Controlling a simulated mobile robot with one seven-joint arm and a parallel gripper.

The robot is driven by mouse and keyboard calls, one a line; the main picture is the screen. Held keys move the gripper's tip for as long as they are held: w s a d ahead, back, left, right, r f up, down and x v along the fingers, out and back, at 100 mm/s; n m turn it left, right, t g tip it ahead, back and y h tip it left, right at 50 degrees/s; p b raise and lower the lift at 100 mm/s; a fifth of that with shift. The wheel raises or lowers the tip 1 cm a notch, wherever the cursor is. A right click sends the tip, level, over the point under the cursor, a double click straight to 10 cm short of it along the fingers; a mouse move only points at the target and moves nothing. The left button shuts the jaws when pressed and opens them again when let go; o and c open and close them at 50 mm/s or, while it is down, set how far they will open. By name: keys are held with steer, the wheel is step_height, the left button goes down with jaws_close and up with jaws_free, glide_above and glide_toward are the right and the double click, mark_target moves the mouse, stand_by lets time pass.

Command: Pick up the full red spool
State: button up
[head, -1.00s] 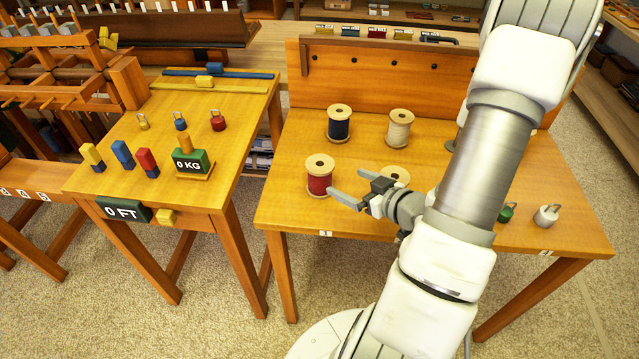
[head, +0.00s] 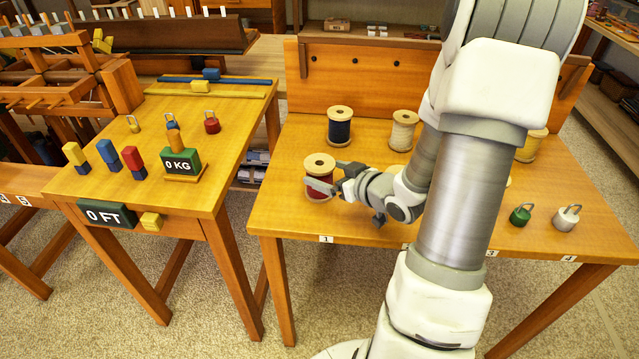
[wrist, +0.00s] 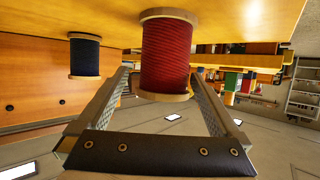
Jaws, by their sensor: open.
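The red spool (head: 318,181) stands upright near the front left of the spool table (head: 278,215), its wooden top flange showing and its body wound with red thread. In the wrist view the same red spool (wrist: 166,55) appears upside down, full of thread. My gripper (head: 329,178) is open at the spool, with one finger in front and the other behind. In the wrist view the fingers reach up on both sides of the spool's wooden flange. I cannot tell whether either finger touches it.
A dark blue spool (head: 340,128) stands behind the red one, and a cream spool (head: 403,130) stands to its right. A yellow spool (head: 532,146) is farther right. A wooden backboard (head: 375,70) closes the rear.

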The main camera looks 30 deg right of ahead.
steer(key=shift+a+f+b+x, duration=0.1)
steer(key=shift+b+x, duration=0.3)
steer(key=shift+x, duration=1.2)
steer(key=shift+a+f+b+x, duration=0.15)
steer(key=shift+b+x, duration=0.25)
steer(key=shift+x, duration=1.15)
steer(key=shift+s, duration=0.1)
steer(key=shift+c, duration=0.2)
steer(key=c, duration=1.4)
steer(key=shift+r, duration=0.15)
